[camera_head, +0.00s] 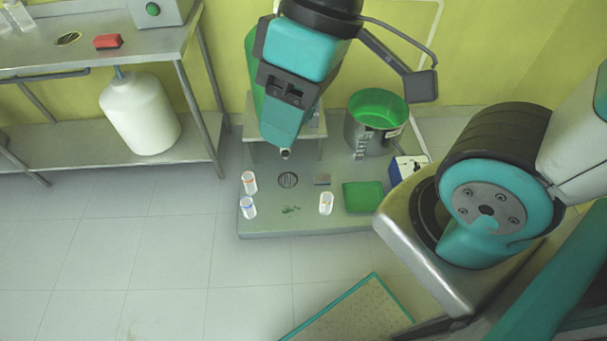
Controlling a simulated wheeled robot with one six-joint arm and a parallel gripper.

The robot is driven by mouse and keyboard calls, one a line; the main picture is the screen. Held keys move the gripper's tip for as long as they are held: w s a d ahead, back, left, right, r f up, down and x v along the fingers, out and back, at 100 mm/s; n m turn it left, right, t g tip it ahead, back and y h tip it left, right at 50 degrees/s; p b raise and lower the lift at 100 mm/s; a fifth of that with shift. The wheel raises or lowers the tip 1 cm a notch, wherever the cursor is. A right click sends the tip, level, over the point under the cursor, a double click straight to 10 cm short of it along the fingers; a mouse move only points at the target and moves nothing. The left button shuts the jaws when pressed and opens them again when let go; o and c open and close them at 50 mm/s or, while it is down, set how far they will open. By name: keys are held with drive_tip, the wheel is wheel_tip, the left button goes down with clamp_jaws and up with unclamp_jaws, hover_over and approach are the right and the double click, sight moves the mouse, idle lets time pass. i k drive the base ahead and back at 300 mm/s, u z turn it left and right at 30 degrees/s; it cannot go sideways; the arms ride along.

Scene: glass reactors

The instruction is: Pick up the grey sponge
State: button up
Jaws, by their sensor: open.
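A small flat grey block (322,180), which looks like the grey sponge, lies on the low grey platform (270,225). It is right of a round dark drain (288,180) and left of a green square piece (363,196). My gripper (285,153) hangs from above at the top middle, its teal housing tapering down to a small tip. In the picture the tip is up and left of the grey block, apart from it. My gripper is open and holds nothing that I can see. Its fingers are small and hard to make out.
A metal bucket with green inside (377,110) stands behind. A steel bench (95,50) with a red block (108,41) is at left.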

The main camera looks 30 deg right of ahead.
sight(317, 180)
drive_tip(key=z, duration=0.35)
drive_tip(key=i, duration=1)
drive_tip(key=z, duration=0.65)
